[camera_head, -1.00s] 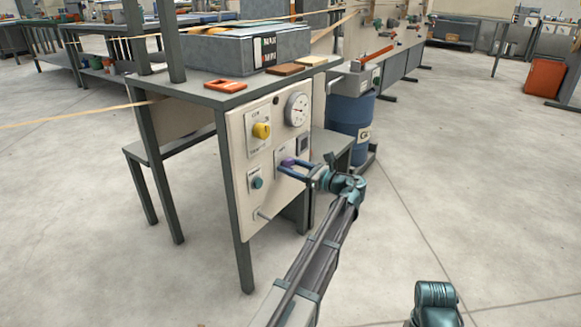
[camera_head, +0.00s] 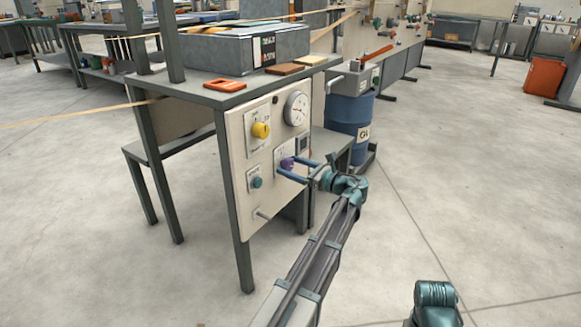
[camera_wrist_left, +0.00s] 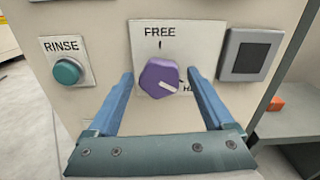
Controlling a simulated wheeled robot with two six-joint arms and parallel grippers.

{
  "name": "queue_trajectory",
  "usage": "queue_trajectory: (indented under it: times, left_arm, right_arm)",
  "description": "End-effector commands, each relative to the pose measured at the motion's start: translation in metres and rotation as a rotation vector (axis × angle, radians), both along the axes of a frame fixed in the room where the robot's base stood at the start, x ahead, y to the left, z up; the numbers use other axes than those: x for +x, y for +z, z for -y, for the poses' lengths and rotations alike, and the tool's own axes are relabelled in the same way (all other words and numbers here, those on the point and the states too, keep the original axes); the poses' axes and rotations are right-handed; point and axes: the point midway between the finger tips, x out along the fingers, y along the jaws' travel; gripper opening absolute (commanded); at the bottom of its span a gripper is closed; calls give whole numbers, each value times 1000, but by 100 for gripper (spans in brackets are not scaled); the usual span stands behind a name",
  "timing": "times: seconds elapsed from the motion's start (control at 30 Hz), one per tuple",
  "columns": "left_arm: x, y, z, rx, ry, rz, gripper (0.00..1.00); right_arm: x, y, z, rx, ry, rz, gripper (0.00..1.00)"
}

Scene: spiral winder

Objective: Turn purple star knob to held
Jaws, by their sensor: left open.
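The purple knob (camera_wrist_left: 158,79) is on the cream machine panel, below the word FREE. Its white mark points to the lower right, toward a label that starts with H and is partly hidden by a finger. The knob also shows in the head view (camera_head: 287,163), low on the right of the panel. My left gripper (camera_wrist_left: 160,74) is open, with one blue finger on each side of the knob. Gaps show between the fingers and the knob. The left gripper (camera_head: 289,166) reaches the panel from the right in the head view.
A teal RINSE button (camera_wrist_left: 67,72) is left of the knob, and a dark square switch (camera_wrist_left: 250,56) is right of it. A yellow knob (camera_head: 261,130) and a gauge (camera_head: 297,108) sit higher. A small lever (camera_head: 262,215) sticks out below. A blue drum (camera_head: 347,120) stands behind.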

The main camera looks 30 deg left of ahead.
Motion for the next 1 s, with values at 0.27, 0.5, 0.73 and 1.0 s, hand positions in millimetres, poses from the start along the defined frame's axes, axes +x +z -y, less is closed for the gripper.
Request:
queue_trajectory:
  times: [0.27,0.5,0.73,1.0]
  left_arm:
    - [-4,0,57,0,-4,0,86]
    - [-8,0,104,-1,-3,0,86]
    - [-10,0,127,-1,-1,-1,86]
    - [-11,0,131,0,1,-1,86]
  right_arm:
    - [0,0,0,0,0,0,50]
    - [0,0,0,0,0,0,50]
    - [0,0,0,0,0,0,50]
    - [0,0,0,0,0,0,50]
